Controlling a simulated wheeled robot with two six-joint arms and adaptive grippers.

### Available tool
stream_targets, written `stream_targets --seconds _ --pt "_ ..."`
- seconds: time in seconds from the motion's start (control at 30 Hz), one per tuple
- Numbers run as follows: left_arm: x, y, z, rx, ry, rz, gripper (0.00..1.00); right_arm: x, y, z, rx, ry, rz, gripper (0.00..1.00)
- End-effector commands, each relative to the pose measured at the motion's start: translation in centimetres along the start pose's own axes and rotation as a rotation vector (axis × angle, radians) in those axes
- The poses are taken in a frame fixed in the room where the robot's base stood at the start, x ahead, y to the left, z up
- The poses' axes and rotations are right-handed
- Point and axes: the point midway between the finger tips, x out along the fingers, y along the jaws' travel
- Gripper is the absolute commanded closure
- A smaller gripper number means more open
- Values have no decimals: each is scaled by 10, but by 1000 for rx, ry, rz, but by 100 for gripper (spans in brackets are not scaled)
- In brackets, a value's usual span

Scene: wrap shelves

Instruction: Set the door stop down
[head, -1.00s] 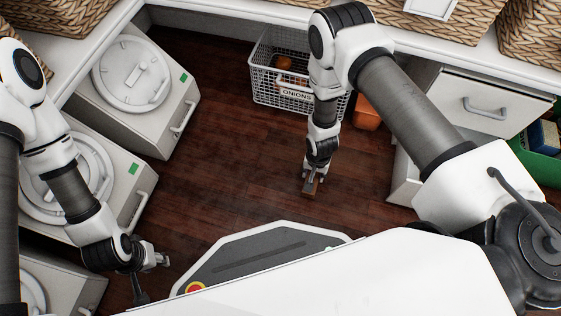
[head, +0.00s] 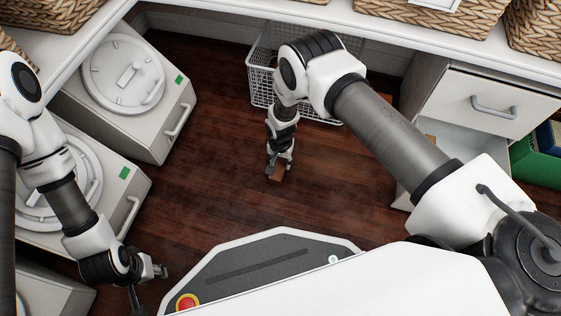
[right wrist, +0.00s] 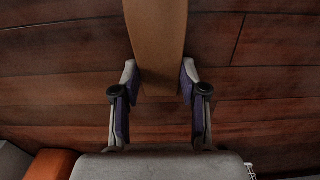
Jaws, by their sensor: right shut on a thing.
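The door stop (head: 275,176) is a small brown wooden piece low over the dark wood floor in the head view. In the right wrist view the door stop (right wrist: 157,40) runs up from between the two fingertips. My right gripper (head: 279,167) is shut on it, pointing down; its fingers (right wrist: 158,88) flank the wood. Whether the door stop touches the floor is hard to tell. My left gripper (head: 150,283) is empty, its fingers apart, at the lower left near the front of the appliances.
A white wire basket (head: 260,82) stands behind my right gripper, partly hidden by the arm. A drawer cabinet (head: 480,105) and green bin (head: 540,160) are at right. Bare floor (head: 205,190) surrounds the door stop.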

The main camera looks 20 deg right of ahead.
Motion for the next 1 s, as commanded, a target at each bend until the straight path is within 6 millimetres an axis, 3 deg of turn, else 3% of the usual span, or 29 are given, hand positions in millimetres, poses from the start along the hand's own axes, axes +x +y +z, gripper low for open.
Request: stream_targets --seconds 0.1,0.13,0.17,0.2,0.57,1.0 --pt "5 0 -1 1 2 0 61 5 0 0 0 0 0 99" --pt "3 0 -1 1 2 0 61 3 0 0 0 0 0 47" --pt "3 0 -1 1 2 0 61 3 0 0 0 0 0 36" --pt "3 0 -1 1 2 0 61 3 0 0 0 0 0 32" --pt "-4 0 0 0 -1 0 61 -5 0 0 0 0 0 32" --pt "-62 2 3 12 -9 1 61 -108 0 0 0 1 1 32"
